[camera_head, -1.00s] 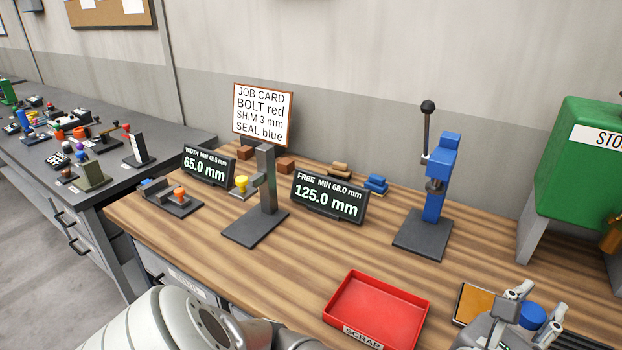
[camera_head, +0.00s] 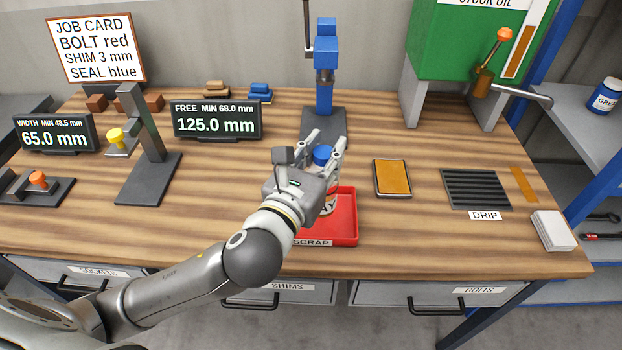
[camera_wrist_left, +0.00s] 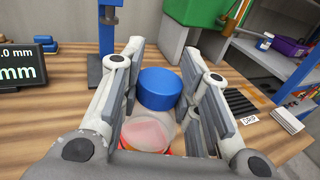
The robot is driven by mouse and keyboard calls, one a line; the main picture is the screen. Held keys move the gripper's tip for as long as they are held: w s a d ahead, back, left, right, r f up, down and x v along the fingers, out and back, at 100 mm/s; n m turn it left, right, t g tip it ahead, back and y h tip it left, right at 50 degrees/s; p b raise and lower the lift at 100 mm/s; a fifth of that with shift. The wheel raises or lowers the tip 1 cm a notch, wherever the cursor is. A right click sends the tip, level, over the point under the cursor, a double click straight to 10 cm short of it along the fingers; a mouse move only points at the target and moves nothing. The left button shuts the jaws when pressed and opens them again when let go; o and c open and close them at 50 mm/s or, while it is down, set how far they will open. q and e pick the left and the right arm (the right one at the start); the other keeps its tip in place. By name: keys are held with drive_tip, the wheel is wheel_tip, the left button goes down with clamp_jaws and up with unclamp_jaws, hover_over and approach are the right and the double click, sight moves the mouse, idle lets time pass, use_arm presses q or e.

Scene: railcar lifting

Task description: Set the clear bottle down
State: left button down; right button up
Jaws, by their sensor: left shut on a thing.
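My left gripper (camera_head: 323,148) is shut on a bottle with a blue cap (camera_head: 322,155). In the left wrist view the bottle's clear, pale body (camera_wrist_left: 152,132) shows between the two fingers (camera_wrist_left: 163,90), under its blue cap. In the head view part of its label shows beside the gripper, above or in front of the red scrap tray (camera_head: 347,231). I cannot tell whether the bottle's base touches anything. My right gripper is not in view.
A blue press (camera_head: 325,75) stands behind the gripper. To the right are an orange-topped pad (camera_head: 393,178), a drip grate (camera_head: 476,188), a white stack (camera_head: 553,230) and the green oil tank (camera_head: 470,50). Bare wood lies between the pad and grate.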

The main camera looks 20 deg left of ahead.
use_arm(q)
drive_tip(key=a+f, duration=0.1)
drive_tip(key=w+f, duration=0.1)
drive_tip(key=f, duration=0.1)
drive_tip(key=shift+w+a, duration=0.15)
drive_tip(key=shift+a, duration=0.2)
drive_tip(key=shift+w+a+f, duration=0.25)
drive_tip(key=shift+w+f, duration=0.1)
drive_tip(key=shift+f, duration=0.15)
drive_tip(key=shift+w+a+f+b, duration=0.15)
drive_tip(key=shift+f, duration=0.9)
drive_tip(key=shift+w+a+f+b, duration=0.15)
drive_tip(key=shift+f, duration=0.9)
drive_tip(key=c, duration=1.1)
unclamp_jaws()
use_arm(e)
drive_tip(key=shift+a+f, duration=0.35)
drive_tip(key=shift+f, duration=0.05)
use_arm(q)
drive_tip(key=shift+o, duration=0.2)
